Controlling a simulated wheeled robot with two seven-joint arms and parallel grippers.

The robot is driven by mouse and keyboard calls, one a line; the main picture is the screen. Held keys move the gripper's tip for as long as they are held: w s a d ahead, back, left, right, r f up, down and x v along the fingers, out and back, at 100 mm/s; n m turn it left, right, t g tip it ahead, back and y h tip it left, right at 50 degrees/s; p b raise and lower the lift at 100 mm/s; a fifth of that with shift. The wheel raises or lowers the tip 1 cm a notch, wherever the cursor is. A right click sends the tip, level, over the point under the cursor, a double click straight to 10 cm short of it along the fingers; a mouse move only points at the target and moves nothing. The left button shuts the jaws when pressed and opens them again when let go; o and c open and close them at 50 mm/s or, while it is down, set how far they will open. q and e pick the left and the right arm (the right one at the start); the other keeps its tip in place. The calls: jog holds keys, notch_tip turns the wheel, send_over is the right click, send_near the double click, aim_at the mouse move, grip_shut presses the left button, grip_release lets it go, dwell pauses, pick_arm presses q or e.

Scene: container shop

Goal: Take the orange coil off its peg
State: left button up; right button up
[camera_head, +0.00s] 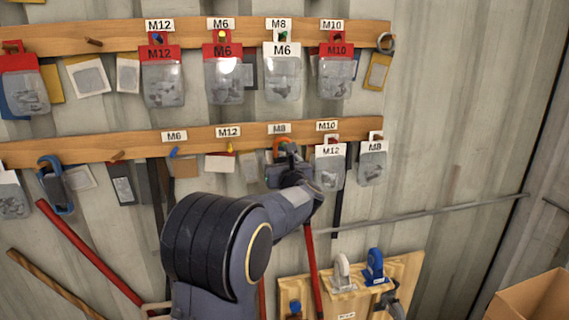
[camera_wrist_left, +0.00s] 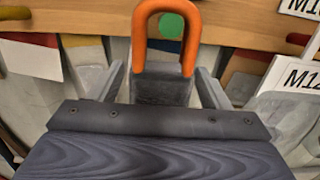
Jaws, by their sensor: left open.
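The orange coil (camera_wrist_left: 143,42) shows in the left wrist view as an upright loop around a green-ended peg (camera_wrist_left: 172,25). A grey block-like part lies below the loop, between my fingers. In the head view only a small bit of the orange coil (camera_head: 278,145) shows on the lower rail, under an M8 label; my gripper hides most of it. My left gripper (camera_head: 290,170) is right in front of it. In the left wrist view its two fingers (camera_wrist_left: 163,88) are apart, one on each side of the grey part. I cannot tell whether they touch it. My right gripper is not in view.
A white M12 packet (camera_head: 329,168) hangs close on the right, and a small card (camera_head: 220,162) on the left. The upper wooden rail (camera_head: 120,36) holds several packets. Below are a tool board (camera_head: 350,312), red rods and a cardboard box (camera_head: 535,300).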

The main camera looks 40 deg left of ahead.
pick_arm(q)
jog(key=shift+w+a, duration=0.15)
jog(key=shift+a, duration=0.05)
jog(key=c, duration=1.1)
jog(key=shift+r, duration=0.3)
jog(key=shift+c, duration=0.2)
jog(key=shift+s+d+b, duration=0.2)
jog(key=shift+d+b, duration=0.1)
jog(key=shift+d, duration=0.05)
jog(key=shift+r+b+v, duration=0.15)
jog(key=shift+b+v, duration=0.1)
jog(key=shift+v, duration=0.7)
jog(key=shift+r+b+v, duration=0.1)
jog(key=shift+b+v, duration=0.1)
jog(key=shift+v, duration=0.75)
jog(key=shift+s+d, duration=0.1)
jog(key=shift+d, duration=0.05)
